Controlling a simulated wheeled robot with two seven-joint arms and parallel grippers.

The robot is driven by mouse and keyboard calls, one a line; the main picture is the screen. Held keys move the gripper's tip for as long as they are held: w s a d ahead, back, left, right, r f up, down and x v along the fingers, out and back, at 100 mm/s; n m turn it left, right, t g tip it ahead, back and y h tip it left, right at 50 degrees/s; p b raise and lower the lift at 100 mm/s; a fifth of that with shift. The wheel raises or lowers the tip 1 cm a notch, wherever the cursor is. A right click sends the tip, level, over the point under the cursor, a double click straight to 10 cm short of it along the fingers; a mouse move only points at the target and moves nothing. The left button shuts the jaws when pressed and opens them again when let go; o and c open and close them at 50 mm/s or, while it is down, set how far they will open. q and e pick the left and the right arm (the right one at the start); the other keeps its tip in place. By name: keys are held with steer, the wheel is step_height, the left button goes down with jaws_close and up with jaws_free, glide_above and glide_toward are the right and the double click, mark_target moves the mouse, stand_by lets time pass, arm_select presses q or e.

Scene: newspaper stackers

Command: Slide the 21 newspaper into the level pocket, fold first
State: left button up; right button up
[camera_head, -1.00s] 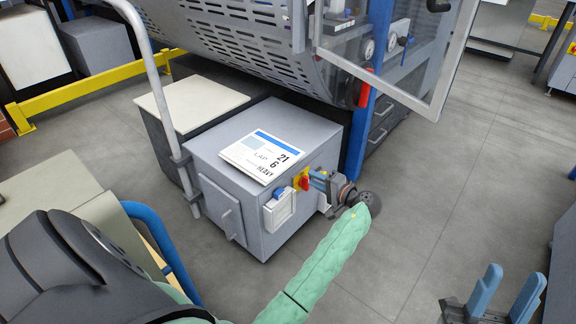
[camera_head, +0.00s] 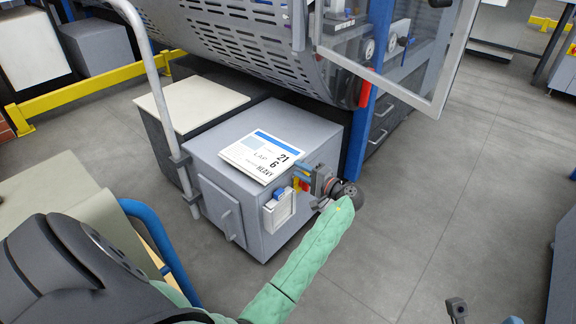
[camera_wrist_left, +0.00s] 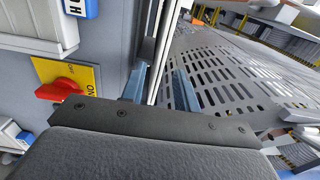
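The 21 newspaper (camera_head: 262,158) lies flat on a grey cabinet (camera_head: 215,150), with "21", "6" and "HEAVY" showing. My left gripper (camera_head: 302,179) is at its right edge, beside the cabinet's front corner. In the left wrist view the two blue fingers (camera_wrist_left: 160,86) are apart, and a thin pale edge (camera_wrist_left: 156,50), apparently the newspaper, stands between them with gaps showing. Only small parts of my right gripper (camera_head: 484,316) show at the bottom right edge; its fingers are mostly cut off. I cannot make out the level pocket.
A red switch on a yellow plate (camera_wrist_left: 62,90) is on the cabinet's side, close to the left gripper. A perforated press guard (camera_head: 240,40) hangs behind the cabinet. A pale post (camera_head: 170,110) stands at its left. The floor at the right (camera_head: 450,180) is clear.

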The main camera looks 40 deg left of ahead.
mark_target(291, 165)
arm_select(q)
steer(key=shift+a, duration=1.05)
steer(key=shift+w+a+p, duration=0.1)
steer(key=shift+a+p, duration=0.2)
steer(key=shift+a, duration=0.7)
steer(key=shift+c, duration=0.2)
